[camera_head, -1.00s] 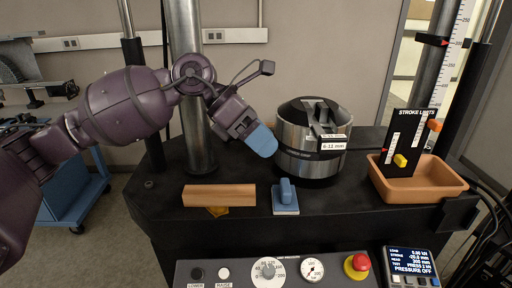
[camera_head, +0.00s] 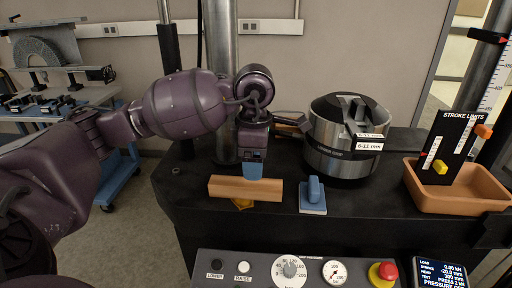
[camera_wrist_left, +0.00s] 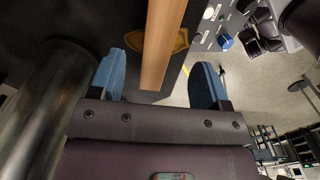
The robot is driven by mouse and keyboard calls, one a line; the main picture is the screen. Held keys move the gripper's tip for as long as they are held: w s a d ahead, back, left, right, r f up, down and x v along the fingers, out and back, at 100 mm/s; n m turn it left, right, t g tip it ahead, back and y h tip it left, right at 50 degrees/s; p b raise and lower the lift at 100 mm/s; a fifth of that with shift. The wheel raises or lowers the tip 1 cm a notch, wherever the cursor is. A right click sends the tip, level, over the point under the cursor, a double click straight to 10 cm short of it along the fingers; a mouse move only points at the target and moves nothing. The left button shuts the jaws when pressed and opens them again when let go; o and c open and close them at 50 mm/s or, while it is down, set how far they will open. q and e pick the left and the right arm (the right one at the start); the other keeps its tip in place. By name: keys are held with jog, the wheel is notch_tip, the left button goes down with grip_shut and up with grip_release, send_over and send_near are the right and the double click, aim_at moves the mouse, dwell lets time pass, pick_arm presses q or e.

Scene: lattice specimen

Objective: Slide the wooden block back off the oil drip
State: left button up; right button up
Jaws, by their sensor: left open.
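The wooden block (camera_head: 226,188) lies along the front of the black machine table, left of a blue block with a handle (camera_head: 313,197). My right gripper is out of view.
A steel cylinder (camera_head: 338,160) stands behind, right of the gripper. A terracotta tray (camera_head: 455,195) with a stroke-limits board (camera_head: 447,150) is at the right. A control panel (camera_head: 240,281) with a red button (camera_head: 384,274) sits in front. A steel column (camera_head: 219,80) rises behind my arm.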

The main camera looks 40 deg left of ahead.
aim_at(255, 183)
pick_arm(q)
notch_tip(255, 183, down, 7)
jog(key=shift+r+b, duration=0.15)
jog(key=shift+b, duration=0.25)
jog(key=shift+w, duration=0.1)
jog(key=c, duration=0.8)
